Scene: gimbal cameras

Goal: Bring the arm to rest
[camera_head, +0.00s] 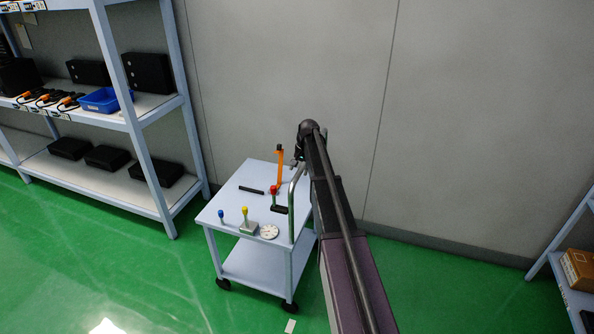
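My arm (335,205) reaches from the bottom of the view up to a dark rounded joint beside the far right corner of a small white cart (237,186). My gripper (298,156) seems to be the small dark part hanging below that joint, over or beside the cart's far edge. Its fingers are too small and too hidden to tell whether they are open or shut. I cannot see anything held in it.
On the cart stand an orange upright tool (280,165), a red-topped item (275,192), a yellow-knobbed block (246,222), a blue-topped piece (221,215) and a round dial (269,231). Shelves (150,110) stand left; another (560,270) right. Green floor is open at left.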

